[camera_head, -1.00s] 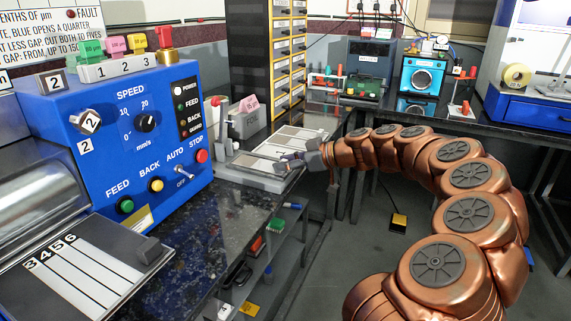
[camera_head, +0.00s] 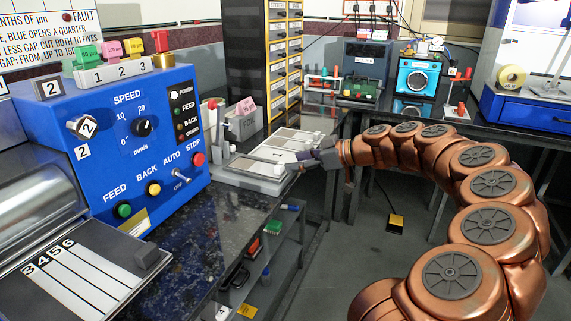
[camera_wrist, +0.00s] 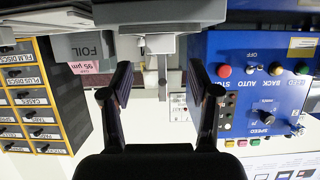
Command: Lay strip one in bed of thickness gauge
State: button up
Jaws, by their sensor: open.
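The thickness gauge (camera_head: 254,175) is a low light-grey slab on the dark bench, right of the blue machine, with an upright post at its left end. My gripper (camera_head: 304,158) is at the gauge's right end, near the bench edge. In the wrist view my gripper (camera_wrist: 161,84) is open. Nothing is visibly held between its fingers. A grey block with a thin stem (camera_wrist: 161,46) shows beyond them.
The blue machine (camera_head: 105,150) with knobs and buttons stands left. A tray (camera_head: 125,255) with numbered strips lies at front left. A FOIL box (camera_head: 246,122) and drawer cabinet (camera_head: 287,55) stand behind the gauge. Floor right of the bench is open, with a yellow pedal (camera_head: 396,222).

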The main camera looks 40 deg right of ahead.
jog(key=v, duration=0.7)
dwell(0.4)
jog(key=s+a+r+g+p, duration=0.2)
jog(key=a+r+g+p, duration=0.15)
jog(key=a, duration=0.55)
jog(key=s+a+r+g+p, duration=0.1)
jog(key=a+r+g+p, duration=0.15)
jog(key=a+p, duration=0.45)
jog(key=s+a+r+g+p, duration=0.2)
jog(key=a+r, duration=0.2)
jog(key=a, duration=0.7)
jog(key=s+a+m+g+h+p, duration=0.3)
jog(key=s+m+g+h+p, duration=0.2)
jog(key=s+p, duration=0.9)
jog(key=s+m+h, duration=0.1)
jog(key=s+h, duration=0.1)
jog(key=s, duration=0.7)
jog(key=shift+s+r, duration=0.25)
jog(key=shift+r, duration=0.15)
